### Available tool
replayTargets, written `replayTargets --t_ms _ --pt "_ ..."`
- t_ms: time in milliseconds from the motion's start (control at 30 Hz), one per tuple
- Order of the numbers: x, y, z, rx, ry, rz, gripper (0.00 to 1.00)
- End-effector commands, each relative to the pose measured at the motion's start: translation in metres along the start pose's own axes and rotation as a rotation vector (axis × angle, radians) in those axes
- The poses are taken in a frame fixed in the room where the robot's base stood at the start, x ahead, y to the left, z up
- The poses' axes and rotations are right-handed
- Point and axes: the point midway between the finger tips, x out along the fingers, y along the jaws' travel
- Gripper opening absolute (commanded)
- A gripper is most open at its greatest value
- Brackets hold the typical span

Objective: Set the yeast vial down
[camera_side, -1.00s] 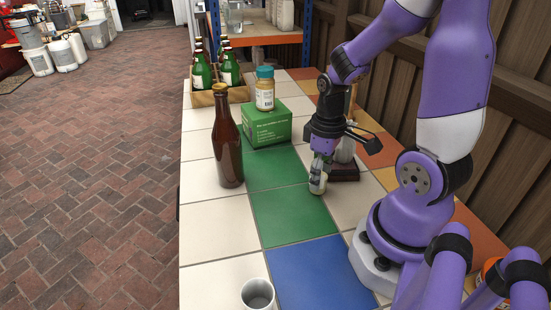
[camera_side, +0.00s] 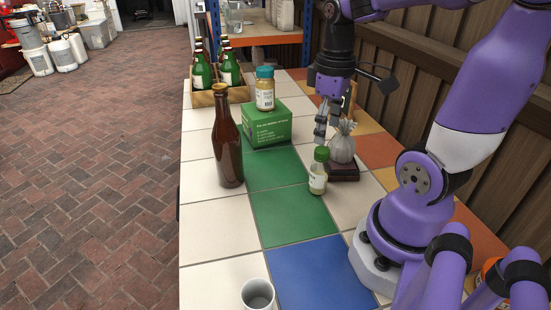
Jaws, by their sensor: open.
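The yeast vial (camera_side: 318,172) is a small clear bottle with a green cap, a pale label and pale contents. It stands upright on the tiled table, at the right edge of the green tiles. My gripper (camera_side: 321,132) is above the vial and a little behind it, pointing down. It is apart from the cap, open and empty.
A grey tied sack (camera_side: 342,143) on a dark block (camera_side: 344,171) stands close behind the vial. A brown bottle (camera_side: 228,145) stands left. A green box (camera_side: 266,122) bears a teal-lidded jar (camera_side: 265,90). A grey cup (camera_side: 257,294) is at the front. A bottle crate (camera_side: 215,96) is behind.

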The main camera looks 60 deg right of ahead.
Motion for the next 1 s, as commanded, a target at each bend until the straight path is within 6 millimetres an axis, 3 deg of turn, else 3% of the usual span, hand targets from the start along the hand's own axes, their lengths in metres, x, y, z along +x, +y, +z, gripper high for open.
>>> replayTargets --t_ms 133,333,467,1000 --pt "-0.013 -0.014 -0.006 -0.011 0.06 0.028 0.76" --pt "-0.027 -0.072 -0.021 -0.018 0.346 0.052 0.76" --pt "-0.032 -0.096 -0.023 -0.01 0.466 0.014 0.81" --pt "-0.027 -0.1 -0.024 -0.037 0.453 0.021 0.81"
